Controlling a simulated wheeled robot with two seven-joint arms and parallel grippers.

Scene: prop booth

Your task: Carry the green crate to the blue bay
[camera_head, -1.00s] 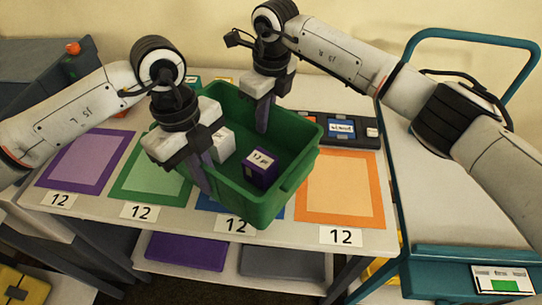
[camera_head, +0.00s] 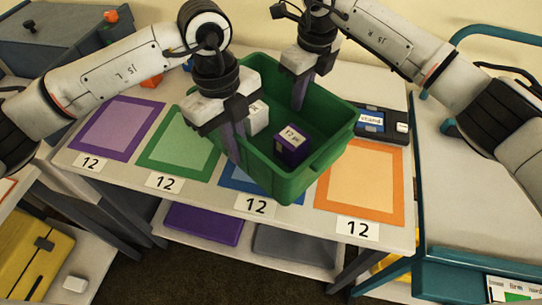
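The green crate (camera_head: 290,181) is tilted in the picture and hangs over or rests on the blue bay (camera_head: 233,179); I cannot tell which. It hides most of that bay, whose blue shows at the left and front. A purple box (camera_head: 292,146) and a white box (camera_head: 257,117) are inside the crate. My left gripper (camera_head: 234,148) is at the crate's left wall and appears shut on it. My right gripper (camera_head: 299,94) is at the crate's back wall and appears shut on it. Its far finger is hidden.
A purple bay (camera_head: 117,127) and a green bay (camera_head: 178,145) lie to the left, an orange bay (camera_head: 362,181) to the right. A black device (camera_head: 383,125) lies behind the orange bay. A teal cart (camera_head: 459,259) stands at the right, a yellow case (camera_head: 32,262) low at the left.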

